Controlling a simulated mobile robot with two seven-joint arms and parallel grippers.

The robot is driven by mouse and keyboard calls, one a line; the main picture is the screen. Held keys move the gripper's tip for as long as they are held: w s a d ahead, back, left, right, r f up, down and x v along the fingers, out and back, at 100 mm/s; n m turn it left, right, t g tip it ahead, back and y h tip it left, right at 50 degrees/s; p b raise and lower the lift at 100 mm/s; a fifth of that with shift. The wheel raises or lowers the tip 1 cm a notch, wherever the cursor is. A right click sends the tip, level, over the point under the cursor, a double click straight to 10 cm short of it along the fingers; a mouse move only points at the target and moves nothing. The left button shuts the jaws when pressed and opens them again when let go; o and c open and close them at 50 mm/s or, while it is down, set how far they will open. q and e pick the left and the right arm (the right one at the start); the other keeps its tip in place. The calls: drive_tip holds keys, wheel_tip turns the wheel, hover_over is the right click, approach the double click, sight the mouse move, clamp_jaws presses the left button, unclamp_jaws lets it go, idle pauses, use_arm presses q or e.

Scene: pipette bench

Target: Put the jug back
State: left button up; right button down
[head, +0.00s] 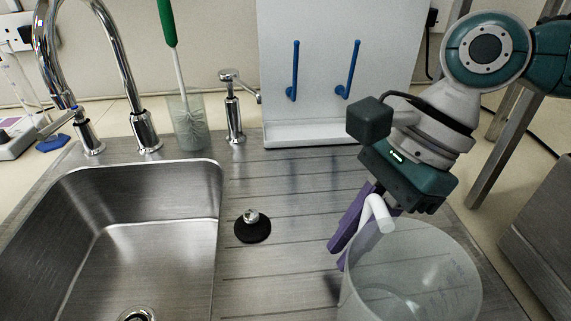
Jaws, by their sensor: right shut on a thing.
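The jug (400,275) is a clear, open-topped vessel with a white handle (377,212), at the lower right of the head view. My right gripper (349,240) has purple fingers and is shut on the jug at its handle. The jug's base is cut off by the bottom edge, so I cannot tell whether it touches the drainboard. A white drying rack (325,85) with two blue pegs (293,75) and a drip tray (320,133) stands at the back. Its pegs are empty. My left gripper is not in view.
A steel sink (165,240) with a tall tap (135,90) lies to the left. A green-handled brush in a clear beaker (188,120), a soap dispenser (233,110) and a black stopper (252,228) stand nearby. The grooved drainboard (290,190) is mostly clear.

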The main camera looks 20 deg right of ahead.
drive_tip(key=shift+f, duration=0.95)
drive_tip(key=shift+f, duration=0.1)
drive_tip(key=c, duration=0.9)
unclamp_jaws()
drive_tip(key=shift+o, duration=0.2)
drive_tip(key=p+v, duration=0.1)
drive_tip(key=v, duration=1.1)
drive_tip(key=shift+p, duration=0.35)
